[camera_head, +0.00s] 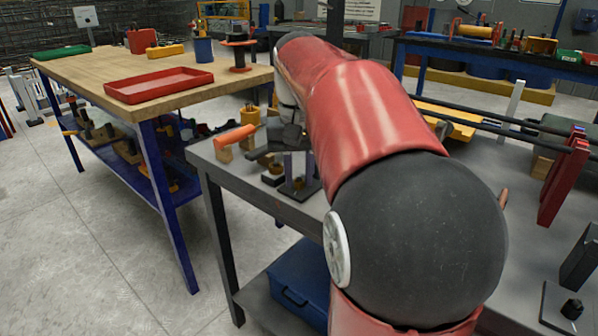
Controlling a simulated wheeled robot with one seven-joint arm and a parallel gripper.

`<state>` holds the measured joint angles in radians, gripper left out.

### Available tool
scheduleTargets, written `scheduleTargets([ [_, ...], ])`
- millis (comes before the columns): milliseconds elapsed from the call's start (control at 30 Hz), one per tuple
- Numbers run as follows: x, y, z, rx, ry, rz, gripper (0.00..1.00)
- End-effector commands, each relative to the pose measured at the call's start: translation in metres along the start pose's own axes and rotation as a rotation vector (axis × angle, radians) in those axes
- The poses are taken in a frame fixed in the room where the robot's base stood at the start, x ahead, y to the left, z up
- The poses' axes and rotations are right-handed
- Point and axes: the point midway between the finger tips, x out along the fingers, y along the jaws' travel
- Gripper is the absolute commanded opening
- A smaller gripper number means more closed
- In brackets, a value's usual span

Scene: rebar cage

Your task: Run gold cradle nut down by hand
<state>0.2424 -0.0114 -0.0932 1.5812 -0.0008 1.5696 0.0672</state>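My red and black arm reaches over the grey bench (225,180) and covers much of the view. My gripper (284,148) is a small dark shape at the bench's far left, partly hidden by my arm. It is over or beside a small stand (300,190) with pale purple uprights on a dark base. A small gold-brown piece (298,183) shows low between the uprights; I cannot tell if it is the gold cradle nut. Another small gold piece (275,169) sits on a dark block to its left. Finger opening and any contact are too small to make out.
An orange cylinder (236,136) and a gold cup (250,116) stand close to my gripper. Red plates (565,180) stand on the bench at right. A wooden table (110,70) with a red tray (160,86) is at left. Open floor (80,230) lies front left.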

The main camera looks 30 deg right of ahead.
Motion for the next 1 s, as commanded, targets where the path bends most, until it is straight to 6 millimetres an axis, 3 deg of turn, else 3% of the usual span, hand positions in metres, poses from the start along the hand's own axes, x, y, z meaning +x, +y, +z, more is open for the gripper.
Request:
scheduleTargets([
  [100,0.000,0.000,0.000,0.000,-0.001,0.000,0.38],
  [433,-0.004,0.000,0.000,-0.001,-0.001,0.000,0.38],
  [800,-0.061,0.000,-0.001,-0.001,0.001,0.000,0.38],
  [1000,-0.077,0.000,0.000,-0.001,-0.001,0.000,0.38],
])
